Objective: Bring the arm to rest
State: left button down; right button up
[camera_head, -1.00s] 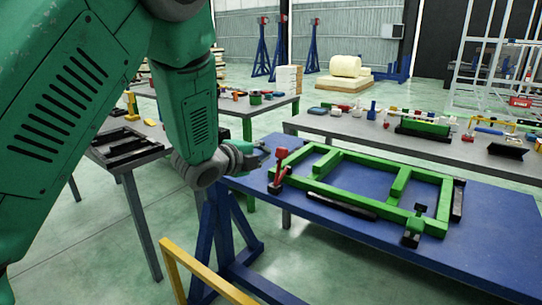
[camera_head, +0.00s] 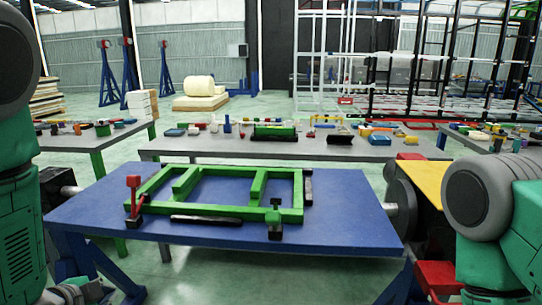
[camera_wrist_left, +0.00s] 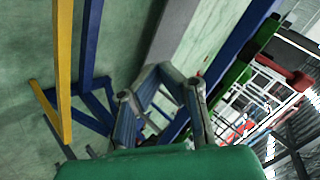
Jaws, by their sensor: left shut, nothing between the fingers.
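My left arm hangs at the left edge of the head view. Part of my left gripper (camera_head: 88,291) shows at the bottom left corner, low beside the blue table (camera_head: 340,215). In the left wrist view the gripper (camera_wrist_left: 160,70) has its fingers drawn together with nothing between them, in open air above the floor. My right arm stands at the right edge of the head view; its gripper is out of the picture. A green frame (camera_head: 225,210) lies on the blue table, clear of my arms.
A red clamp (camera_head: 133,195) and a dark green clamp (camera_head: 274,220) sit at the frame. Black bars (camera_head: 206,220) lie beside it. A grey table (camera_head: 210,146) with small parts stands behind. A yellow panel (camera_head: 425,180) is near my right arm. A yellow post (camera_wrist_left: 64,60) shows in the left wrist view.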

pick_arm(q)
jog(key=s+d+f+n+g, duration=0.2)
jog(key=s+f+n+g, duration=0.1)
jog(key=s+f, duration=0.4)
jog(key=s+d+f+n+g+b, duration=0.1)
jog(key=s+d+f+n+g, duration=0.1)
jog(key=s+f, duration=0.5)
jog(key=s+d+f+n+g+b, duration=0.1)
jog(key=s+f+n+g, duration=0.3)
jog(key=s, duration=1)
notch_tip(320, 180, down, 4)
jog(key=shift+d+n, duration=0.6)
jog(key=shift+n, duration=0.5)
jog(key=shift+w+a, duration=0.2)
jog(key=shift+d, duration=0.1)
